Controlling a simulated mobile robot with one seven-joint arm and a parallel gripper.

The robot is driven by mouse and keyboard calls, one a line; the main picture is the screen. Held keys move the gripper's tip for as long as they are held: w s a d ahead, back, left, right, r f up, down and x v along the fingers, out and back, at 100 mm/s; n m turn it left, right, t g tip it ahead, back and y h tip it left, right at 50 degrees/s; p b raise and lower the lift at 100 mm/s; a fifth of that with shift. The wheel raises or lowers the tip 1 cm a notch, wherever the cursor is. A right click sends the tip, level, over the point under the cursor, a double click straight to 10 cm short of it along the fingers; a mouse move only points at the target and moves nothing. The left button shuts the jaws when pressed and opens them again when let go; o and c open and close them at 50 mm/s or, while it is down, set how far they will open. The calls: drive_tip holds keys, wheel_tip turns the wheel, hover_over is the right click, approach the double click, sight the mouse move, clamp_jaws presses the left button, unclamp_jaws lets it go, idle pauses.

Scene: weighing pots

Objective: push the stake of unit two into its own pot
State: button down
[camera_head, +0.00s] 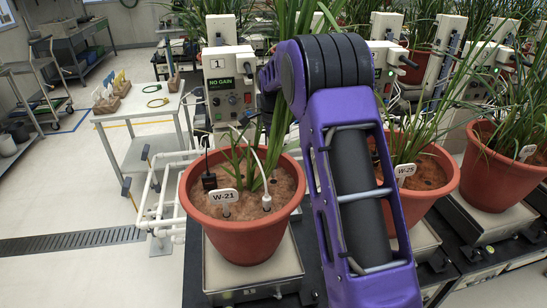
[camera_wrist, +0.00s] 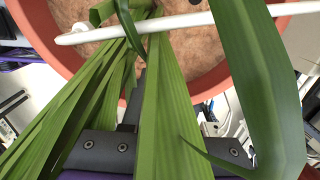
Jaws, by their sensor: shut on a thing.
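The pot of W-25 (camera_head: 445,182), orange-brown with soil and grassy leaves, stands right of my arm in the head view. Its white W-25 tag (camera_head: 404,170) stands at the left side of the soil. My arm hides the pot's left part and the front panel of its unit. My gripper (camera_wrist: 132,98) shows in the wrist view over a pot (camera_wrist: 75,62), behind broad green leaves. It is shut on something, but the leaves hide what. A white tube (camera_wrist: 190,19) crosses above the soil. I cannot make out the stake.
The W-21 pot (camera_head: 240,237) stands on a scale (camera_head: 252,270) at the left, with a white tube and a black probe in it. Another potted plant (camera_head: 497,170) is at the right. Leaves (camera_wrist: 70,115) crowd my gripper.

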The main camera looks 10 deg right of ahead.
drive_tip(key=shift+r, duration=0.3)
drive_tip(key=shift+r, duration=3.35)
